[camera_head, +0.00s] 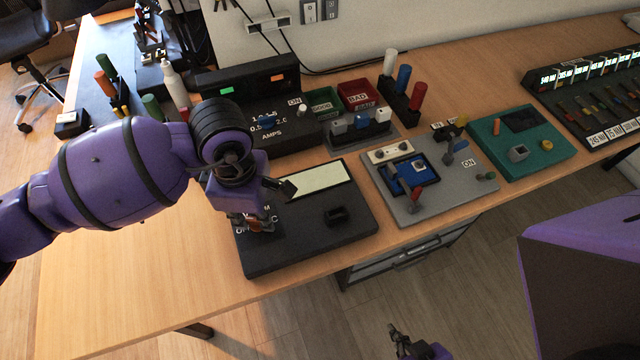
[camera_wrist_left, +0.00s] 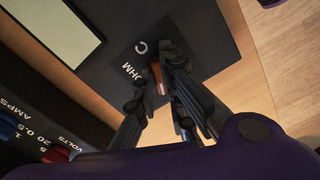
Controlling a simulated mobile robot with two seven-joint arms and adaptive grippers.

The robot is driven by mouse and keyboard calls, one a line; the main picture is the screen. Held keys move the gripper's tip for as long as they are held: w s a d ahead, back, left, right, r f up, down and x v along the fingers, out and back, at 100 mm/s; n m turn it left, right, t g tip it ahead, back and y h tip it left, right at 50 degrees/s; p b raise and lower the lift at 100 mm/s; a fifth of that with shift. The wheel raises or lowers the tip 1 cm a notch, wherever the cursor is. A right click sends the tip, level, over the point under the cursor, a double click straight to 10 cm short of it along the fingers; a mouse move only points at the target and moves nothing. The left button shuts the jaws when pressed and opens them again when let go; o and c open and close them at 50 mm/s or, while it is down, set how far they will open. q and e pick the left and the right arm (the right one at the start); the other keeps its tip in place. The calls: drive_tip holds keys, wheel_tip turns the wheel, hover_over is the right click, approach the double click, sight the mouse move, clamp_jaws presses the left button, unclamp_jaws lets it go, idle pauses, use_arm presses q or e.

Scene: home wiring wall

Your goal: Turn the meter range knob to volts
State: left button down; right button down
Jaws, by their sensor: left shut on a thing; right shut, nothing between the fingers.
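The meter (camera_head: 310,240) is a flat black box with a pale blank display (camera_head: 318,178) and lies near the front edge of the table. My left gripper (camera_head: 262,218) is over its left part, shut on a small reddish-brown range knob (camera_wrist_left: 157,77). The fingers hide much of the knob, so I cannot tell which marking it points to. In the left wrist view, the letters "OHM" and a "C" show on a dark plate (camera_wrist_left: 138,62) beside the knob. My right gripper (camera_head: 400,338) is shut and empty, low over the floor in front of the table.
A dark power unit (camera_head: 270,105) marked "AMPS" stands behind the meter. A grey switch board (camera_head: 425,190) and a green board (camera_head: 520,140) lie to its right. A black socket (camera_head: 336,215) sits on the meter's right part. The table front left is bare.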

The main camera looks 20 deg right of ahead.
use_arm(q)
drive_tip(key=shift+m, duration=0.6)
use_arm(e)
drive_tip(key=shift+s+f, duration=0.1)
drive_tip(key=shift+f, duration=0.3)
use_arm(q)
drive_tip(key=shift+b, duration=0.3)
use_arm(e)
drive_tip(key=shift+f, duration=0.1)
use_arm(q)
drive_tip(key=shift+f+m+b, duration=0.1)
drive_tip(key=shift+m+b, duration=0.25)
drive_tip(key=shift+m, duration=0.65)
use_arm(e)
drive_tip(key=shift+s+f, duration=0.45)
drive_tip(key=shift+f, duration=0.15)
use_arm(q)
drive_tip(key=shift+m+b, duration=0.8)
drive_tip(key=shift+m, duration=0.2)
use_arm(e)
drive_tip(key=shift+s+f+g, duration=0.3)
drive_tip(key=shift+s+f, duration=0.1)
drive_tip(key=shift+f, duration=0.35)
